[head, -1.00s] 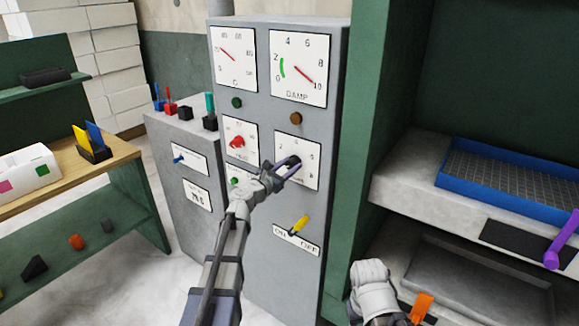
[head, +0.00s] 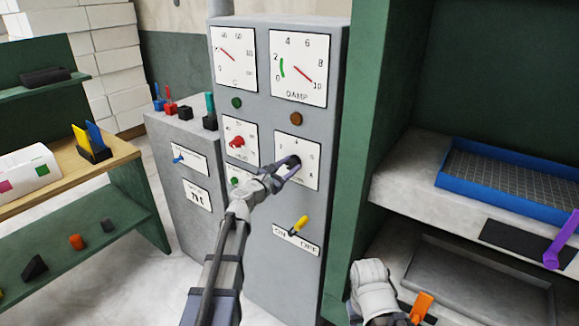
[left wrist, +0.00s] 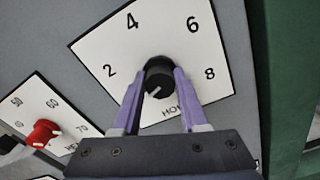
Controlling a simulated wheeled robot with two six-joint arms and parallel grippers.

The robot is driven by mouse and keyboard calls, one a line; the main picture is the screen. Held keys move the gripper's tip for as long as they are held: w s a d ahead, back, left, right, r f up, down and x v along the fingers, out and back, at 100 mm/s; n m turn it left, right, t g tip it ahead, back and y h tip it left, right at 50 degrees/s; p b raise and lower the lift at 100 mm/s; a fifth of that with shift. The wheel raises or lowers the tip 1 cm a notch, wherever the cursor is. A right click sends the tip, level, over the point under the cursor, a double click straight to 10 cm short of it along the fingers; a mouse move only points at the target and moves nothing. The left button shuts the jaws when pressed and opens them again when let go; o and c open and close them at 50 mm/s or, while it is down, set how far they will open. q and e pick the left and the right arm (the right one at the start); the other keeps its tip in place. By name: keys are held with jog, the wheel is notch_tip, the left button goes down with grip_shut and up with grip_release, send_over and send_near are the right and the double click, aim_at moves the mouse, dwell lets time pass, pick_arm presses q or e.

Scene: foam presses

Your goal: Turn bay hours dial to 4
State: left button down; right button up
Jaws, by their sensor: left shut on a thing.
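The bay hours dial is a black round knob (left wrist: 159,76) on a white plate (left wrist: 205,68) marked 2, 4, 6 and 8; lettering below is partly covered. The plate (head: 307,150) also shows on the grey cabinet in the head view. The knob's white pointer mark points down and left, below the 2, not at the 4. My left gripper (left wrist: 160,84) has its purple fingers on both sides of the knob, shut on it. In the head view my left gripper (head: 289,170) reaches it from below left. My right gripper (head: 420,309), with orange showing, is low; its opening is unclear.
A red knob (head: 236,142) sits left of the dial on the cabinet. A yellow switch (head: 299,225) is below it. Two gauges (head: 299,68) are above. A green frame (head: 375,120) stands close on the right, with a blue tray (head: 510,185) on its shelf.

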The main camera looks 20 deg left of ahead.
pick_arm(q)
jog(key=m, duration=0.5)
jog(key=shift+m, duration=0.3)
jog(key=m, duration=0.5)
jog(key=shift+m, duration=0.3)
jog(key=m, duration=0.5)
jog(key=shift+f, duration=0.1)
jog(key=m, duration=0.5)
jog(key=shift+s, duration=0.1)
jog(key=shift+d+m, duration=0.1)
jog(key=shift+m, duration=0.3)
jog(key=shift+c, duration=2.2)
grip_release()
